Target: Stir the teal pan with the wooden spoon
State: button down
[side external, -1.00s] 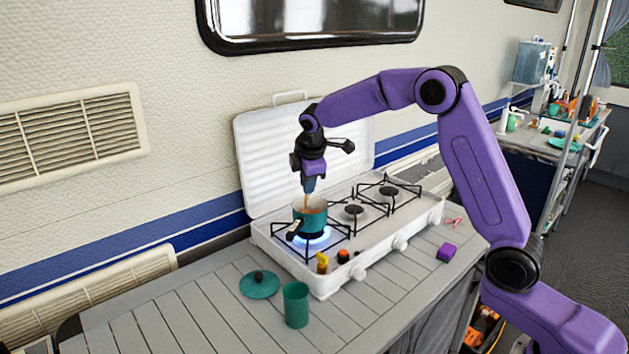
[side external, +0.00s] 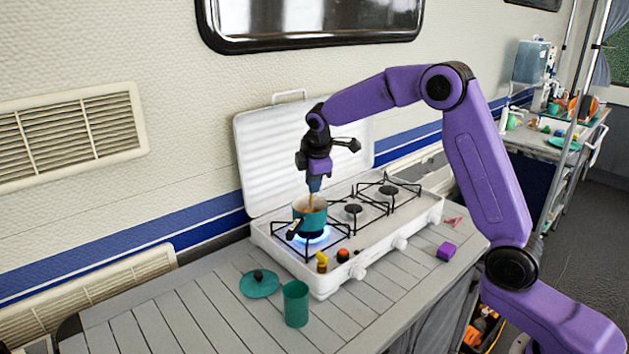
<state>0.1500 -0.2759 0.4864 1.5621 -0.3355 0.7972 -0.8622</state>
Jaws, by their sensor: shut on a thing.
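The teal pan (side external: 311,221) sits on the left burner of the white stove, over a blue flame. Its dark handle points toward the lower left. My gripper (side external: 315,186) is above the pan, pointing down, and is shut on the wooden spoon (side external: 311,202). The spoon stands nearly upright with its lower end inside the pan, so that end is hidden by the pan wall.
The white stove (side external: 325,282) has its lid raised behind the pan. A teal lid (side external: 259,284) and a teal cup (side external: 296,304) stand on the counter in front. Small yellow (side external: 322,262) and orange (side external: 343,256) items and a purple block (side external: 446,251) are near the stove's front.

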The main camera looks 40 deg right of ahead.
jog(key=v, duration=0.7)
dwell(0.7)
dwell(0.8)
